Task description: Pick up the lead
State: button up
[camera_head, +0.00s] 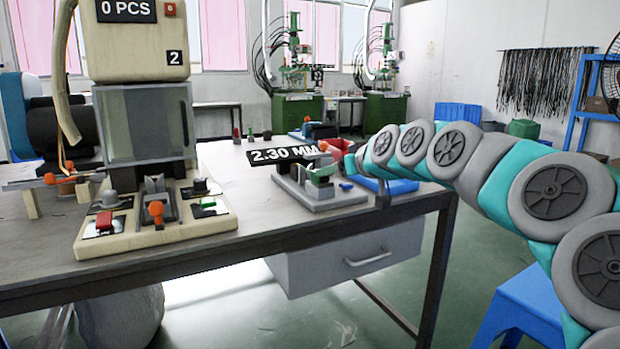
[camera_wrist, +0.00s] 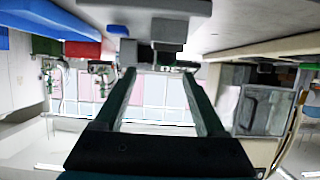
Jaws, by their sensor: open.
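My gripper (camera_wrist: 159,76) is open in the wrist view, with two dark green fingers apart and nothing seen between them. In the head view my arm comes in from the right over the table, and its fingers are not clear there. A grey fixture (camera_wrist: 150,7) with small dark blocks appears upside down just beyond the fingertips. In the head view this looks like the grey gauge fixture (camera_head: 325,200) under the "2.30 MM" sign (camera_head: 285,154). I cannot pick out a single lead near my gripper. Many dark leads (camera_head: 538,85) hang on the far wall.
A beige machine (camera_head: 140,45) with a control base (camera_head: 160,225) stands at the table's left. A blue tray (camera_head: 398,187) lies right of the fixture, near the table (camera_head: 240,185) edge. A red bin (camera_wrist: 83,49) shows in the wrist view. A blue stool (camera_head: 530,300) stands at lower right.

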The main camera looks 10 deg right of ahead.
jog(key=x, duration=0.6)
jog(key=shift+w+a+f, duration=0.15)
jog(key=shift+a+f, duration=0.15)
jog(key=shift+a, duration=0.2)
grip_shut()
jog(key=shift+r, duration=0.1)
